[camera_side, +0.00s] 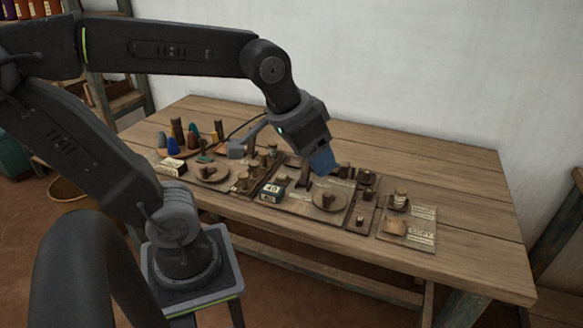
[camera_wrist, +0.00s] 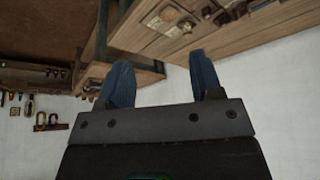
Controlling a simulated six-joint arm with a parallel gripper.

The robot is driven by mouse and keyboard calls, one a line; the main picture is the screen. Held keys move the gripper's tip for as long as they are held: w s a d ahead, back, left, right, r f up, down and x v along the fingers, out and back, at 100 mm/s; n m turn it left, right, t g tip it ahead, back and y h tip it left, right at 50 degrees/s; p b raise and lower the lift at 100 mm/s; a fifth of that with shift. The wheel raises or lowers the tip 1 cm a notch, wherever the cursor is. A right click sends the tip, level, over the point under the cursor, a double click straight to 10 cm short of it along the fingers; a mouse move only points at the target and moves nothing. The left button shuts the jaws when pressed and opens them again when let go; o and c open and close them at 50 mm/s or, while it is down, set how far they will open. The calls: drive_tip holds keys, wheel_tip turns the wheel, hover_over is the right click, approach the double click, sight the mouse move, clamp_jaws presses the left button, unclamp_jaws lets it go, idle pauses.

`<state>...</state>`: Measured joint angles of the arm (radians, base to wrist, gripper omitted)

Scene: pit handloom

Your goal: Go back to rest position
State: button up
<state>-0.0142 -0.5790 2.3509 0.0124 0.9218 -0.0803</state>
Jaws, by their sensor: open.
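My gripper (camera_side: 322,160) hangs above the middle of the wooden table in the side view, with its blue fingers pointing down and to the right. In the wrist view my gripper (camera_wrist: 160,84) shows two blue fingers held wide apart, with nothing between them. It is open and empty. The fingertips are over the tabletop items in the side view; the exact height above them is hard to tell.
The table's right end is clear. A white wall stands behind. A basket (camera_side: 68,189) sits on the floor.

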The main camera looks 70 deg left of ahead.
drive_tip(key=shift+m, duration=0.5)
drive_tip(key=s, duration=0.1)
drive_tip(key=s+f, duration=0.2)
drive_tip(key=s, duration=0.1)
drive_tip(key=shift+d, duration=0.3)
